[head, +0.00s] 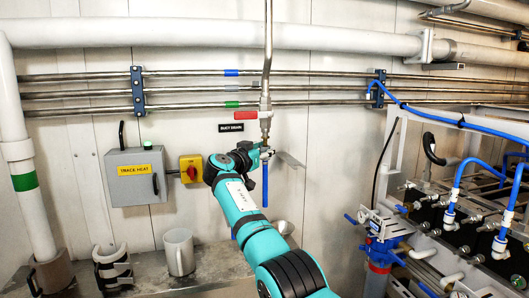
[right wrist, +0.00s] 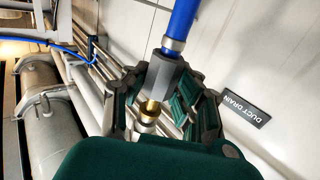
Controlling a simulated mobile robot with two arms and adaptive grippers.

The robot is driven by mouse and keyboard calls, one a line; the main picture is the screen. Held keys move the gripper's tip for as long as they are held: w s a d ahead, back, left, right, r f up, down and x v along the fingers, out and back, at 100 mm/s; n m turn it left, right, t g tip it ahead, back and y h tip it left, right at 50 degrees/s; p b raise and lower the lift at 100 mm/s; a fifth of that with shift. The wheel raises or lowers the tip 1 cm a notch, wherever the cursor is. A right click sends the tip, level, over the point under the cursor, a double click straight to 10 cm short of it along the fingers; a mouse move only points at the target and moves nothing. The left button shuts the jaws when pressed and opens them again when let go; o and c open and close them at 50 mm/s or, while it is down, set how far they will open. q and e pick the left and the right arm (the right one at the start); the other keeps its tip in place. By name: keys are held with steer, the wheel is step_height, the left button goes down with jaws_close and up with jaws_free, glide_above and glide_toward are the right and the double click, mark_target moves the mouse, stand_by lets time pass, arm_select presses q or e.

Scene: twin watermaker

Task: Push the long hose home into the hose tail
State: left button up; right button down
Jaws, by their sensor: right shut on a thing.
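The long hose (head: 265,187) is blue and hangs straight down below the drain valve in the head view. In the right wrist view the hose (right wrist: 180,22) ends in a metal collar and a grey block. My right gripper (head: 266,153) is shut on that block, with its fingers on either side in the right wrist view (right wrist: 160,95). The brass hose tail (right wrist: 150,107) shows at the block's open end, in line with it. I cannot tell how deep it sits inside. In the head view my gripper partly hides this joint. My left gripper is not in view.
A valve with a red handle (head: 245,115) is on the vertical pipe above the gripper. The DUCT DRAIN label (head: 231,127) is just left. A grey control box (head: 136,185) and a mug (head: 179,252) are farther left. Blue-hosed equipment (head: 455,215) fills the right.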

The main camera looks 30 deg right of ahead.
steer(key=shift+r+p, duration=0.55)
steer(key=shift+r, duration=0.3)
steer(key=shift+r, duration=0.45)
steer(key=c, duration=1)
jaws_free()
steer(key=shift+f, duration=0.2)
steer(key=v, duration=1.2)
